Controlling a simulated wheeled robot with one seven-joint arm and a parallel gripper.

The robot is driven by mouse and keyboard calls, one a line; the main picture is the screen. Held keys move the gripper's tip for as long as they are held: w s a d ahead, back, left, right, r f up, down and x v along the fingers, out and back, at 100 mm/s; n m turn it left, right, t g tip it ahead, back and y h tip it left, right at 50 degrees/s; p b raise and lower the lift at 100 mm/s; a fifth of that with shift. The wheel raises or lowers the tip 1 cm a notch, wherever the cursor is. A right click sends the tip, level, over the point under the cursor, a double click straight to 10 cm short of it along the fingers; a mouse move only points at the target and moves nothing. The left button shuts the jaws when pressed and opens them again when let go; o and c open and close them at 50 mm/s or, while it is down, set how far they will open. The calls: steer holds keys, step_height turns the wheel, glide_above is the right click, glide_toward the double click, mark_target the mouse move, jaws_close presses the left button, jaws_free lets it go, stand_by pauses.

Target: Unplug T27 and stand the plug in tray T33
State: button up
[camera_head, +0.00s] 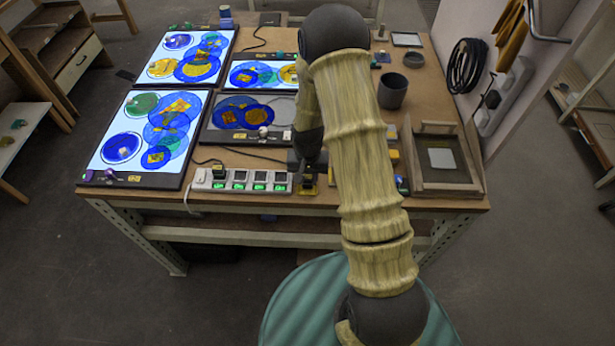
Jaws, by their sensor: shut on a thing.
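My gripper (309,178) is shut on a small dark plug (307,196) with a yellow patch, just right of the power strip. The arm partly hides the jaws, and the plug's label is too small to read. The white power strip (271,189) lies along the table's front edge with several green-lit sockets. A plug (219,172) sits at its left end. A wooden tray (448,188) lies at the front right with a pale square sheet (441,158) in it. I cannot read whether it is T33.
Three light panels with coloured glass glow at the left; one panel (222,135) is dark. Small yellow and blue items lie partly behind my arm.

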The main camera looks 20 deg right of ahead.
steer(key=shift+w+a+f, duration=0.15)
steer(key=shift+a+f, duration=0.05)
steer(key=shift+f, duration=0.05)
stand_by(0.4)
steer(key=o, duration=1.4)
steer(key=shift+o, duration=0.2)
steer(key=shift+r, duration=0.15)
steer(key=shift+w+a+r, duration=0.1)
steer(key=shift+w+r, duration=0.05)
steer(key=shift+r, duration=0.3)
steer(key=shift+r+p, duration=0.45)
steer(key=shift+p, duration=0.1)
steer(key=shift+r+p, duration=0.4)
steer(key=shift+r, duration=0.15)
steer(key=shift+r+p, duration=1.35)
steer(key=shift+r, duration=0.6)
